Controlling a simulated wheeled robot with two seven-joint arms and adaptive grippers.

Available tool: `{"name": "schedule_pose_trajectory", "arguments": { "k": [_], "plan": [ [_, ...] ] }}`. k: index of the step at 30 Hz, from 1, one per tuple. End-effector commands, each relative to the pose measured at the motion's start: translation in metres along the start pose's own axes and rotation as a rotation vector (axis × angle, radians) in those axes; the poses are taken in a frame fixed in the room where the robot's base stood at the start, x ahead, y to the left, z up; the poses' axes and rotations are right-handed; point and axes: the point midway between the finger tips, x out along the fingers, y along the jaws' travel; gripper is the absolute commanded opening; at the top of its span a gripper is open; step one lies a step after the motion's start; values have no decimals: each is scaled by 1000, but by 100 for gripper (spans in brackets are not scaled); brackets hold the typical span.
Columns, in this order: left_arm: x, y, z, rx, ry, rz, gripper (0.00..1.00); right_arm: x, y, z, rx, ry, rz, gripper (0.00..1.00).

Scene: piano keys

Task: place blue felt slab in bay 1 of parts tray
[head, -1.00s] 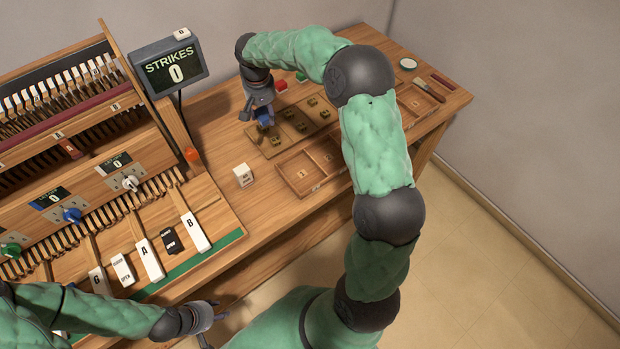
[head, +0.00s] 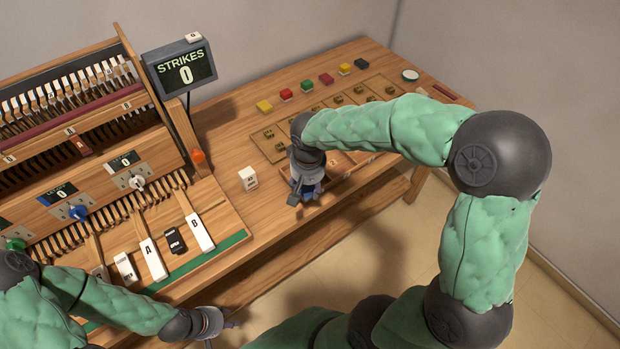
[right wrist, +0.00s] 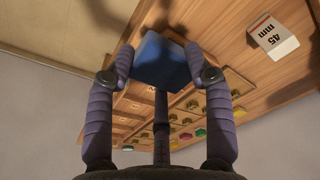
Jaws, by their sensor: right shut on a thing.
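My right gripper (head: 306,196) is shut on the blue felt slab (right wrist: 161,61), which shows between its two fingers in the right wrist view. In the head view the gripper hangs over the left end of the parts tray (head: 352,172), and the slab is mostly hidden. The tray is wooden with numbered bays; my gripper and forearm cover much of it, and bay 1 is not clearly seen. I cannot tell how high the slab is above the tray. My left gripper (head: 223,334) is open and empty at the bottom, in front of the keyboard.
A white block marked 45 mm (head: 248,178) stands left of the tray. Behind the tray lies a board with brass fittings (head: 268,142), then a row of coloured blocks (head: 306,86). The keyboard (head: 200,232) and the STRIKES display (head: 183,72) are at left.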

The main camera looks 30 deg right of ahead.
Motion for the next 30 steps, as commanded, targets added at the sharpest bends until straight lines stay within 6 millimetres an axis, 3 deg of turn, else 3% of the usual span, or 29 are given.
{"name": "schedule_pose_trajectory", "arguments": {
  "k": [12, 19, 30],
  "plan": [
    [22, -8, -1, 0, 0, 0, 40, 52, 19, -78, 3, -2, 1, 35],
    [34, -12, -1, 0, 0, 0, 40, 91, 25, -101, 2, -3, 1, 35],
    [40, -14, -2, 0, 0, 0, 40, 115, 29, -116, 2, -2, 1, 35]
  ]
}}
